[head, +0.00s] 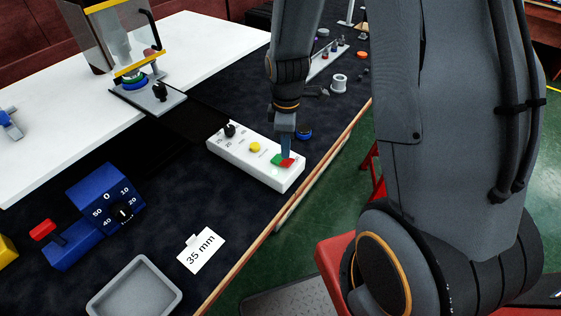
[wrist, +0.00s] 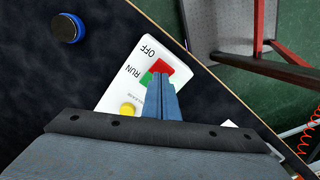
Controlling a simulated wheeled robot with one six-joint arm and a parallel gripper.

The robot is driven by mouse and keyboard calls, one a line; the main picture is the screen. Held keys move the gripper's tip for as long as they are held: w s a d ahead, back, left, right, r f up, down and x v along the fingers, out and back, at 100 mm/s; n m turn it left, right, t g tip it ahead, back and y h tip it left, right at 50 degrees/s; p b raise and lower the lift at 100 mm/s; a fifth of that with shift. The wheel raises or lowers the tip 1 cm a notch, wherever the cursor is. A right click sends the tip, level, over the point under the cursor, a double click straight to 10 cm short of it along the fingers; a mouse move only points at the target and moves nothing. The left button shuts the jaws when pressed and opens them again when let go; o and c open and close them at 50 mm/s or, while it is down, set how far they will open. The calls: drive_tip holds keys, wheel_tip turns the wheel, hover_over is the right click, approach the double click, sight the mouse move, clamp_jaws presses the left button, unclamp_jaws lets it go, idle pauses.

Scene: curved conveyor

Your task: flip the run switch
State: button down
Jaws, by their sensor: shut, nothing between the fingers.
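The run switch (head: 278,159) is a rocker with a green half and a red half on a white control box (head: 245,158). In the wrist view the switch (wrist: 160,67) lies beside the labels RUN and OFF, with the green half by RUN and the red half by OFF. My gripper (head: 286,155) points down over the switch, its fingers closed together and empty. In the wrist view its fingertips (wrist: 162,77) cover part of the switch. I cannot tell whether they touch it.
The box also has a yellow button (head: 255,147) and a black knob (head: 230,130). A blue-rimmed round part (head: 305,134) lies behind my gripper. A grey tray (head: 135,290), a "35 mm" card (head: 201,250) and a blue dial block (head: 105,200) sit on the dark mat.

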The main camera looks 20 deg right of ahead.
sight(285, 161)
drive_tip(key=shift+f+b, duration=0.65)
drive_tip(key=shift+f, duration=0.7)
idle(0.6)
drive_tip(key=shift+r, duration=0.1)
wheel_tip(285, 161, up, 7)
drive_tip(key=p, duration=0.6)
idle(0.6)
drive_tip(key=s+r+m+t+b, duration=0.1)
drive_tip(key=s+r+m+b, duration=0.3)
drive_tip(key=s+r+m, duration=0.4)
drive_tip(key=shift+s+a+m, duration=0.15)
drive_tip(key=shift+s+m, duration=0.55)
drive_tip(key=shift+m, duration=1.9)
